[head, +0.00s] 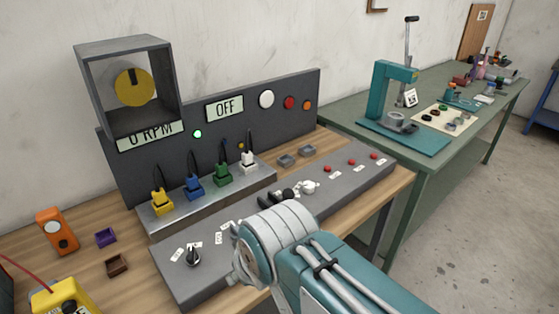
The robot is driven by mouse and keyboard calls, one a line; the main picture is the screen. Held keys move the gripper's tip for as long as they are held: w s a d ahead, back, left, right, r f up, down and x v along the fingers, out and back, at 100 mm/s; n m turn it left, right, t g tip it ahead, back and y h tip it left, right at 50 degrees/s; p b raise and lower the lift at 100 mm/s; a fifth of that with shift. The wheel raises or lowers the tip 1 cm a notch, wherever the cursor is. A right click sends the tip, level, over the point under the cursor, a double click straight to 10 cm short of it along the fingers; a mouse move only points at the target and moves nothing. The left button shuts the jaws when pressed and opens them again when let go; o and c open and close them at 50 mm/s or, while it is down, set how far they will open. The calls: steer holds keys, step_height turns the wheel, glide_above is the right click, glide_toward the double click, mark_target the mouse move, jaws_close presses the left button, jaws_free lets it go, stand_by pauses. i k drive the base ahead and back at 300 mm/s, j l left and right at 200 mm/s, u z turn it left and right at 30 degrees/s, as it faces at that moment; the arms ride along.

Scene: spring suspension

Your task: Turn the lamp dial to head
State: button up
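A grey control console lies along the bench front, with a bare patch at its left end (185,290). A black dial (193,258) with a pale pointer sits near that end. Small white labels surround it, too small to read, so I cannot confirm which is head or that this is the lamp dial. My gripper (276,197) is over the console's middle, right of this dial and apart from it. Only dark parts that look like its fingers show beyond my pale wrist. The wrist hides part of the console, and the finger opening is unclear.
Yellow (161,201), blue (194,187), green (223,174) and white (247,162) plugs stand on a raised strip behind the console. Red buttons (350,162) line the console's right. A yellow meter (62,297) stands front left.

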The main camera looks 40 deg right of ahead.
mark_target(309, 186)
steer(key=k+l+z, duration=0.1)
steer(key=l+z, duration=0.15)
steer(key=z, duration=0.2)
steer(key=l+z, duration=0.25)
steer(key=z, duration=0.15)
steer(key=i+l+z, duration=0.15)
steer(key=i+l, duration=0.2)
steer(key=l, duration=0.15)
